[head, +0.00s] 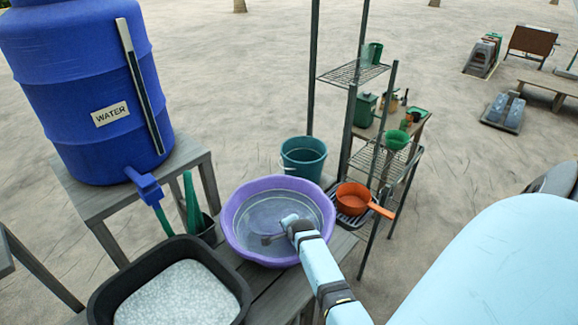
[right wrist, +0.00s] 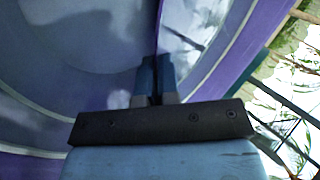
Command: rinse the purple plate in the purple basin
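The purple basin (head: 232,226) stands on the grey bench in the head view, with greyish water inside. My right gripper (head: 268,239) reaches down into the basin, near its front right part. In the right wrist view its two fingers (right wrist: 155,84) are close together on a thin edge that looks like the rim of the purple plate (right wrist: 128,58). The basin's purple wall (right wrist: 225,50) is to the right there. The plate cannot be made out clearly in the head view; water and reflections blur it. My left gripper is not in view.
A blue water barrel (head: 85,85) with a tap (head: 146,184) stands on a stand at the left. A black tub (head: 106,291) of whitish contents is in front of the basin. A teal bucket (head: 303,157) and a rack with an orange pan (head: 354,198) stand behind and right.

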